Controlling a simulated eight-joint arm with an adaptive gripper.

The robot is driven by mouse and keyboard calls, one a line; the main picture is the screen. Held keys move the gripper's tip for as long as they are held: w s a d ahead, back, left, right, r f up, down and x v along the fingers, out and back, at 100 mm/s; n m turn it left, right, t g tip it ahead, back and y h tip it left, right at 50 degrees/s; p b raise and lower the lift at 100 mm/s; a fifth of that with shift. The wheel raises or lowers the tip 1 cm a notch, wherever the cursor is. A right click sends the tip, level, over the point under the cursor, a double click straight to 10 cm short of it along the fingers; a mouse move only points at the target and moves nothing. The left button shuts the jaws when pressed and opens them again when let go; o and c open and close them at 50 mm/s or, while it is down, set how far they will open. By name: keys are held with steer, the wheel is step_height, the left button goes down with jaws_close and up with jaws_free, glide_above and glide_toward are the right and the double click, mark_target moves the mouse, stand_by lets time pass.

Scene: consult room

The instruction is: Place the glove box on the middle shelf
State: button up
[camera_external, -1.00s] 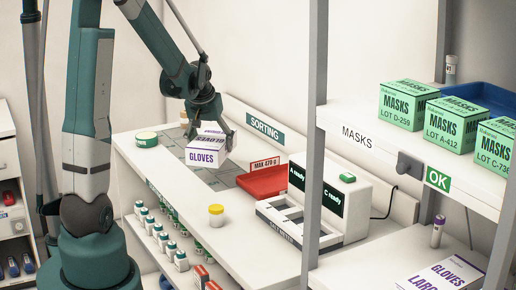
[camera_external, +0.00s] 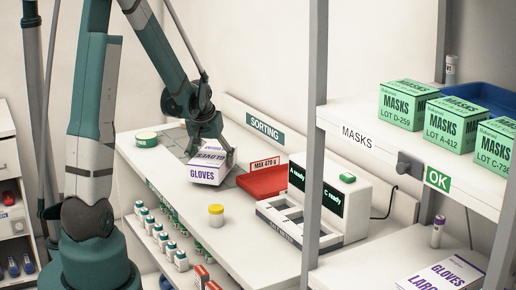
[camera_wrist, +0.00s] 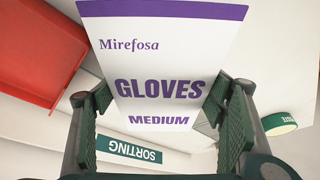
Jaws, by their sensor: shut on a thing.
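The white and purple glove box (camera_external: 203,172) is held over the sorting counter. It is tilted, with its "GLOVES" face toward the external camera. My gripper (camera_external: 213,150) is shut on it from above. In the wrist view the box (camera_wrist: 165,60) shows "Mirefosa GLOVES MEDIUM" between the two green fingers of my gripper (camera_wrist: 160,120). I cannot tell whether its lower edge touches the counter. At right, a shelf labelled MASKS (camera_external: 340,118) holds several green mask boxes (camera_external: 408,103). Below it, a lower shelf (camera_external: 350,265) bears a "GLOVES LARGE" box (camera_external: 450,275). I cannot tell which is the middle shelf.
The counter (camera_external: 240,215) bears a red tray (camera_external: 262,182), a white device with "A ready" and "C ready" displays (camera_external: 335,205), a yellow-lidded jar (camera_external: 216,215) and a green-banded round tub (camera_external: 146,139). A grey shelf post (camera_external: 314,150) stands between counter and shelves.

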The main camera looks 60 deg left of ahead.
steer(key=shift+f, duration=0.95)
steer(key=shift+f+b, duration=0.15)
steer(key=shift+b, duration=0.15)
steer(key=o, duration=1.1)
steer(key=shift+o, duration=0.2)
steer(key=shift+r, duration=0.25)
steer(key=shift+p+v, duration=1.3)
steer(key=shift+v, duration=4.65)
steer(key=shift+d, duration=0.1)
